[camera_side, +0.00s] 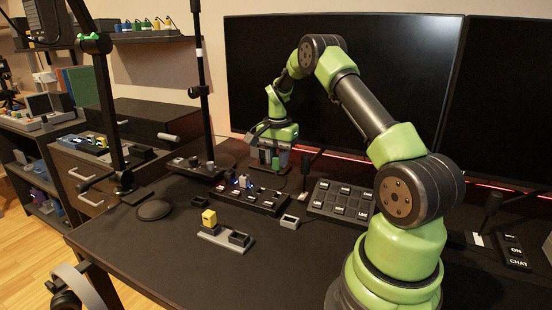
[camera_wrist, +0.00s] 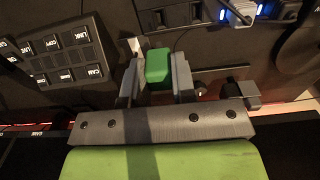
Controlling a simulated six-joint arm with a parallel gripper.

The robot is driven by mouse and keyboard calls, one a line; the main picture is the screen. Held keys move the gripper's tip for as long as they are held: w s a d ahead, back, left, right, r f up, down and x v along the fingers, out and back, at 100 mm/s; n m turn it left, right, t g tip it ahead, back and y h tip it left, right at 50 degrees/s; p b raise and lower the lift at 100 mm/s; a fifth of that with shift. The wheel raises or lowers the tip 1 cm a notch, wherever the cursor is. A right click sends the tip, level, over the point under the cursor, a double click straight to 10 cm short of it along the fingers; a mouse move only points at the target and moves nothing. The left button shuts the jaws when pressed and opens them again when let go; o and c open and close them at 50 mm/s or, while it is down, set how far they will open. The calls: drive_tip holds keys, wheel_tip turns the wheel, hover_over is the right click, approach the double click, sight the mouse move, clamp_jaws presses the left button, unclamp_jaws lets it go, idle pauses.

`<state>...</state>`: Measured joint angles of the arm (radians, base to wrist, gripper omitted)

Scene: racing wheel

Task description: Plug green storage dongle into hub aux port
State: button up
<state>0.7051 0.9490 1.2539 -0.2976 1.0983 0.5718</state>
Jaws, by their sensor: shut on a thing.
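My gripper (camera_side: 276,160) is raised above the desk in front of the left monitor in the side view. It is shut on the green storage dongle (camera_side: 276,164), which hangs below the fingers. In the wrist view the dongle (camera_wrist: 157,66) sits between the two grey fingers (camera_wrist: 156,80). The dark hub (camera_side: 262,205) lies on the desk below and left of the gripper, with small blue lights and light plugs on it. In the wrist view part of the hub (camera_wrist: 190,18) shows at the top, apart from the dongle. I cannot tell which opening is the aux port.
A small grey socket block (camera_side: 289,222) and a labelled button pad (camera_side: 340,200) lie near the hub. A black upright (camera_side: 309,164) stands right of my gripper. The front desk is mostly clear.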

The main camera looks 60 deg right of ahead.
sight(277, 173)
drive_tip(key=shift+f, duration=2.8)
drive_tip(key=shift+f, duration=1.3)
drive_tip(key=o, duration=1)
wheel_tip(277, 173, up, 10)
drive_tip(key=shift+f, duration=0.1)
